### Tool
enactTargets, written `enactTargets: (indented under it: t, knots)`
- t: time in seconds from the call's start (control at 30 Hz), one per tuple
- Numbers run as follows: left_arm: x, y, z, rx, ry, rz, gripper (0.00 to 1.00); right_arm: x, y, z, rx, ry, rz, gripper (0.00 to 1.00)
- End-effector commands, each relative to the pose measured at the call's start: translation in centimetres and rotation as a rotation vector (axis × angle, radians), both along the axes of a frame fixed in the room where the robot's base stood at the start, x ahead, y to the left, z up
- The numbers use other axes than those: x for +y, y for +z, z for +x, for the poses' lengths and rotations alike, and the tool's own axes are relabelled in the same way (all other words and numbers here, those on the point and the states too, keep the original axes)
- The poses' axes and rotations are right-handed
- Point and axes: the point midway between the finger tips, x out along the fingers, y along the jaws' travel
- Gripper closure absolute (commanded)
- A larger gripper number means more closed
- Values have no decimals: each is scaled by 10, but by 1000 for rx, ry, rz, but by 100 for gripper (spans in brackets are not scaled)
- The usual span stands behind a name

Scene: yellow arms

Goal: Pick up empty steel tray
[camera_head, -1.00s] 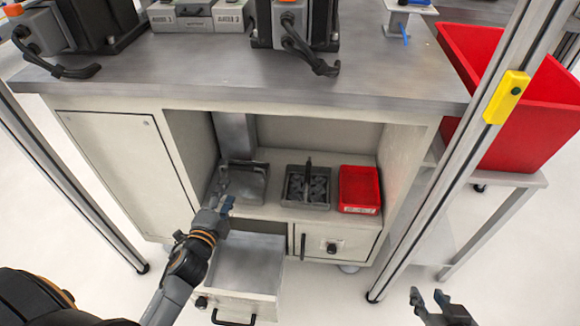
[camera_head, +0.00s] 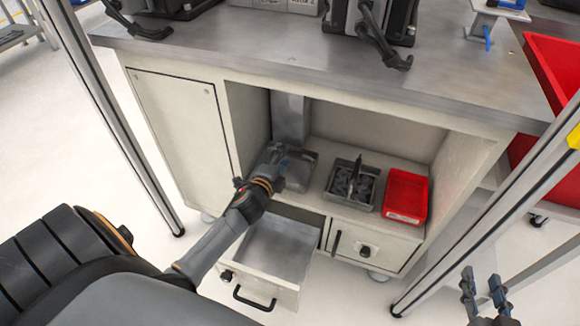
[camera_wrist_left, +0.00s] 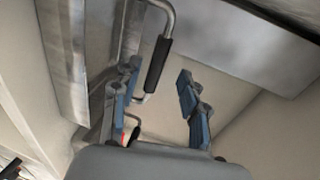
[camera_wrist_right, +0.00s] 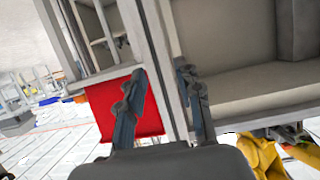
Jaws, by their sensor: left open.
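The empty steel tray (camera_head: 303,172) sits on the cabinet's inner shelf, left of a filled tray. My left gripper (camera_head: 280,155) reaches into the cabinet and overlaps the tray's left part in the head view, hiding some of it. In the left wrist view a metal handle with a black grip (camera_wrist_left: 158,66) shows ahead of the fingers. My left gripper (camera_wrist_left: 158,100) is open; its fingers stand apart on both sides of the handle's lower end in the picture, and contact cannot be told. My right gripper (camera_head: 484,285) is open and empty, away at the lower right.
A handled tray of dark parts (camera_head: 352,188) and a red bin (camera_head: 406,197) stand right of the empty tray. An open, empty drawer (camera_head: 278,250) juts out below the shelf. The steel worktop (camera_head: 300,62) overhangs the opening. An aluminium post (camera_head: 505,220) stands at right.

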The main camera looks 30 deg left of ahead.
Motion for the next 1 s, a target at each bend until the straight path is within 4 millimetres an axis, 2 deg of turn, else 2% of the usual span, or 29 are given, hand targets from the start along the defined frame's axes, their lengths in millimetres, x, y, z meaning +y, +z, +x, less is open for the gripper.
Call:
enactTargets:
  t: [0.2, 0.4, 0.73, 0.77, 0.97, 1.0]
  knots:
    - [5, -10, 20, -1, 0, 0, 56, 9, 35, 12, -211, 14, 52, 65]
    - [8, -12, 37, 0, 0, 0, 56, 14, 62, 15, -348, 23, 88, 65]
    - [9, -12, 40, 0, 0, 0, 56, 14, 70, 15, -382, 24, 96, 65]
    - [9, -12, 40, 0, 0, 0, 58, 14, 70, 15, -382, 24, 96, 65]
    - [9, -12, 40, 0, 0, -1, 99, 14, 69, 15, -381, 24, 96, 65]
    - [8, -12, 40, 1, 0, -1, 100, 14, 69, 15, -381, 24, 96, 65]
